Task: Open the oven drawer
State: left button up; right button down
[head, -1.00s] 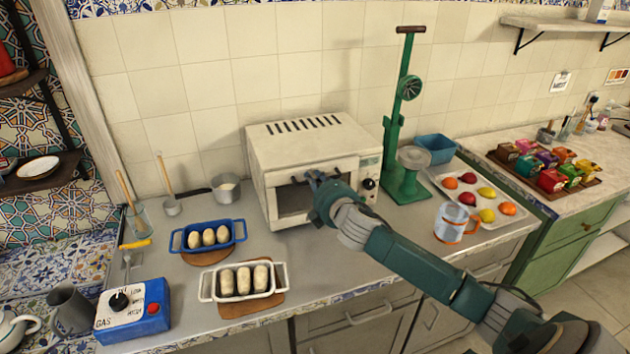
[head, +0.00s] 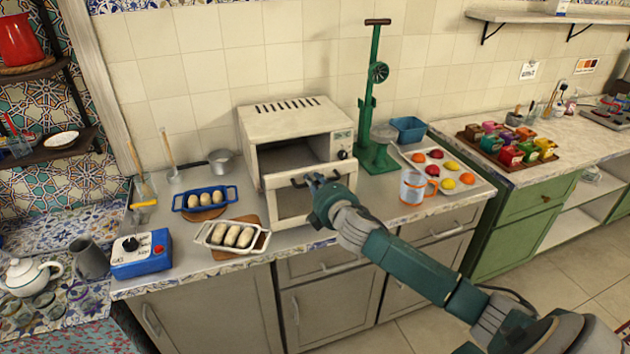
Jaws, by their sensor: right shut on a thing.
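The white oven (head: 292,118) stands on the counter against the tiled wall. Its front panel (head: 305,203) is pulled out from the body, and the dark inside shows behind its top edge. The panel has a dark bar handle (head: 298,182). My right gripper (head: 316,181) is at the right part of this handle and shut on it; the arm comes in from the lower right and hides the panel's right side. My left gripper is not in view.
A white dish of rolls (head: 232,236) on a wooden board sits close to the panel's left lower corner. A blue dish (head: 206,198) is behind it. Right of the oven are a green press (head: 373,120), a glass mug (head: 413,188) and a fruit tray (head: 462,196).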

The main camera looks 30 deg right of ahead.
jog(key=c, duration=2)
grip_release()
jog(key=shift+w+d+f, duration=0.1)
jog(key=shift+w+f, duration=0.05)
jog(key=shift+w, duration=0.25)
jog(key=shift+c, duration=0.2)
jog(key=shift+o, duration=1.2)
jog(key=shift+s, duration=0.2)
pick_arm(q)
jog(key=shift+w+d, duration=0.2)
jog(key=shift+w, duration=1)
pick_arm(e)
jog(key=v, duration=1.1)
jog(key=shift+s, duration=0.35)
